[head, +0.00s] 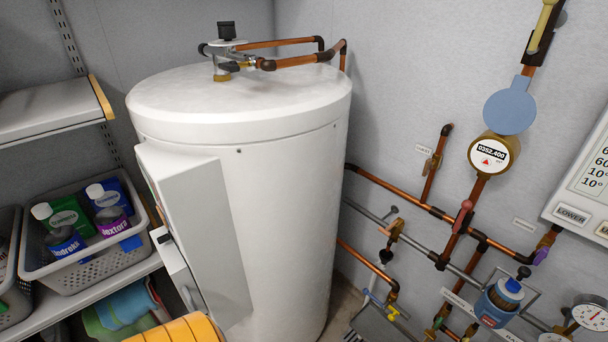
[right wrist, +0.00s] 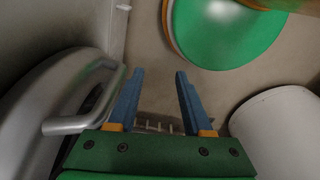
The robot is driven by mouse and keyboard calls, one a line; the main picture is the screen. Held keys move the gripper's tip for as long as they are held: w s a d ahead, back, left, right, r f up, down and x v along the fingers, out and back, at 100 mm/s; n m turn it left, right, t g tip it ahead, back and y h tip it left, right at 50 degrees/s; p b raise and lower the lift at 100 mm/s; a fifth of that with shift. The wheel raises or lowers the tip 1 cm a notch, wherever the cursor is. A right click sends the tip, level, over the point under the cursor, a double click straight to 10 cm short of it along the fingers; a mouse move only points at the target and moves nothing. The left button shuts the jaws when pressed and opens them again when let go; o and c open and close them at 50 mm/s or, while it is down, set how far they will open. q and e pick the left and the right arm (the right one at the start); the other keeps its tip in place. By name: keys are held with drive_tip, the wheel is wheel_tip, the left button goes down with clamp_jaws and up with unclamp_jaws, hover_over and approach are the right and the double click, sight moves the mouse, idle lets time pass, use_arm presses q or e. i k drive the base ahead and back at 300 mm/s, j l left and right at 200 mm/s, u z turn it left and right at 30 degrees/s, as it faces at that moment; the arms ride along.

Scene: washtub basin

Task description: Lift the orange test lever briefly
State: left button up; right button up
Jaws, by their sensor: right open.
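I cannot make out a clearly orange lever in either view. In the head view, a valve group (head: 222,47) with a black knob sits on top of the white tank (head: 270,190). A small reddish lever (head: 463,215) shows on the copper pipework at the right, but I cannot tell if it is the test lever. My right gripper (right wrist: 159,72) shows in the right wrist view with its two blue fingers apart and nothing between them. It is not in the head view, so its place relative to the valves is unclear. My left gripper is in neither view.
A round meter (head: 494,153), a blue-capped canister (head: 500,302) and a gauge (head: 590,313) crowd the right wall. A bottle basket (head: 95,270) stands on the left shelf. In the right wrist view are a grey handle (right wrist: 85,122), a green round thing (right wrist: 225,35) and a white cylinder (right wrist: 280,130).

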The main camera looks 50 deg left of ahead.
sight(385, 231)
drive_tip(key=u, duration=0.95)
